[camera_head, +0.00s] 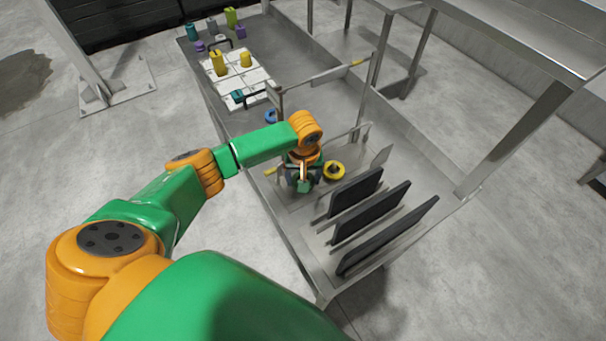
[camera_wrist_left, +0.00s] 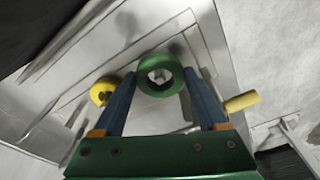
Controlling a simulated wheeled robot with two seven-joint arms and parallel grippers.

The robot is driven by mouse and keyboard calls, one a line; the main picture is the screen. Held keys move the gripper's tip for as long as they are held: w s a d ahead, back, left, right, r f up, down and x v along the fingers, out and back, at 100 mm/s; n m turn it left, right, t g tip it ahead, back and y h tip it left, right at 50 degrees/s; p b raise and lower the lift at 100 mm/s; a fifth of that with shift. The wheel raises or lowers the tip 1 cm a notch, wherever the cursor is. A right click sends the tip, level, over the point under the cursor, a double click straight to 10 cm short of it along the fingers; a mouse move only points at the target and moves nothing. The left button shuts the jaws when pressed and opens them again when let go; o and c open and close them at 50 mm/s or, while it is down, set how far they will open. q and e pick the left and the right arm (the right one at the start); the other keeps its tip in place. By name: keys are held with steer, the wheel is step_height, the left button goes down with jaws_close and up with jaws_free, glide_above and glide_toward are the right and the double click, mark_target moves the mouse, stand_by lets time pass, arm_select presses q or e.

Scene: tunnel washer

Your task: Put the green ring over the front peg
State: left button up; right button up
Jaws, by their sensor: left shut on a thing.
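The green ring (camera_wrist_left: 160,90) is held between the blue fingertips of my left gripper (camera_wrist_left: 160,74), with its hole facing the wrist camera. Something pale grey shows through the hole; I cannot tell whether it is a peg. In the head view my left gripper (camera_head: 303,180) is low over the near part of the metal bench, and the green ring is only partly visible there. A yellow ring (camera_head: 335,171) sits just right of the gripper, apparently around a dark peg. The yellow ring also shows in the left wrist view (camera_wrist_left: 102,92). My right gripper is out of view.
Several dark upright panels (camera_head: 355,192) stand right of the gripper. A metal frame with a crossbar (camera_head: 318,77) rises behind it. A yellow rod end (camera_wrist_left: 241,101) is close beside the right finger. A white board (camera_head: 238,83) with coloured parts lies at the back.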

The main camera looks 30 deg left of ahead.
arm_select(q)
steer(key=shift+f, duration=0.9)
steer(key=shift+f+b, duration=0.3)
steer(key=shift+b, duration=0.05)
steer(key=o, duration=1.3)
steer(key=shift+c, duration=0.2)
step_height(320, 180, up, 7)
steer(key=shift+s+d, duration=0.25)
steer(key=shift+s, duration=0.2)
